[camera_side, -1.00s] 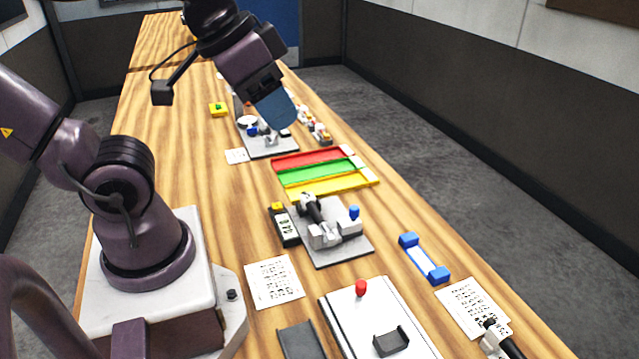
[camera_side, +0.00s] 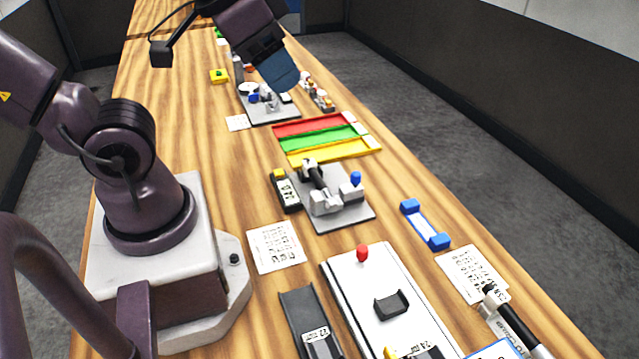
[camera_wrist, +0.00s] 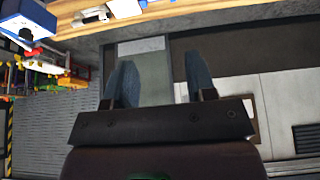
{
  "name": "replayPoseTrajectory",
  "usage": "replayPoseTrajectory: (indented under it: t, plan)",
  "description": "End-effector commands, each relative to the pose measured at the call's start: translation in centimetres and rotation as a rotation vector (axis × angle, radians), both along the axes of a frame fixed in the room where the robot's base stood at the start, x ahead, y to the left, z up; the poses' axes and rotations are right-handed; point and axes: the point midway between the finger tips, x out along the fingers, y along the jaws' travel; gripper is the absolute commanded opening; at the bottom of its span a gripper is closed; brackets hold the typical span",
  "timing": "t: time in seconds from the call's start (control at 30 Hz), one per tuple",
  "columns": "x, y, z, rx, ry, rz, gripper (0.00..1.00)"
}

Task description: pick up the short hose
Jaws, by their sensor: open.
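I cannot make out the short hose for certain in either view. A dark tube-like piece with a pale end (camera_side: 515,325) lies at the lower right of the side view, but I cannot tell whether it is a hose. My gripper (camera_side: 280,72) is raised above the far part of the bench in the side view, with its bluish fingers pointing down and right. In the wrist view my gripper (camera_wrist: 160,80) has its two blue fingers spread apart, with nothing between them.
Red, green and yellow trays (camera_side: 325,157) lie mid-bench. Nearer are a grey fixture (camera_side: 345,212), a blue-ended holder (camera_side: 425,225), a white board with a red knob (camera_side: 345,275), a dark tray (camera_side: 300,305) and printed sheets (camera_side: 275,247). Bare wood shows between them.

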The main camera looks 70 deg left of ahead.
Motion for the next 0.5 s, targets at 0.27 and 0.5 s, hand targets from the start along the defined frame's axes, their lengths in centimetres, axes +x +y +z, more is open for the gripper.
replayPoseTrajectory:
  t: [0.27, 0.5]
  plan:
    - [1.5, 1.3, -3.9, 0.031, 0.205, 0.029, 0.51]
    - [4.6, 4.9, -9.9, 0.237, 0.465, -0.188, 0.51]
